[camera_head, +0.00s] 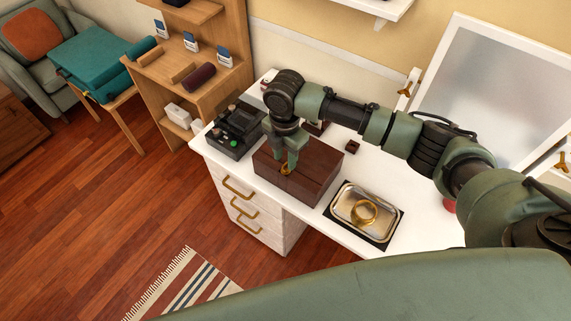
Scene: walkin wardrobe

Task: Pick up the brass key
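A small brass item (286,170), seemingly the brass key, shows on top of the dark brown wooden box (314,180) on the white desk. It is too small and too covered for its shape to be clear. My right gripper (286,164) points down over the box, its fingertips right at the brass item. I cannot tell whether the fingers are closed on it or only around it. My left gripper is not in view.
A metal tray (339,209) with a brass ring-shaped object (363,213) lies right of the box. A black device (235,131) stands to its left. A framed mirror (492,90) stands at the back right. A wooden shelf unit (222,62) adjoins the desk.

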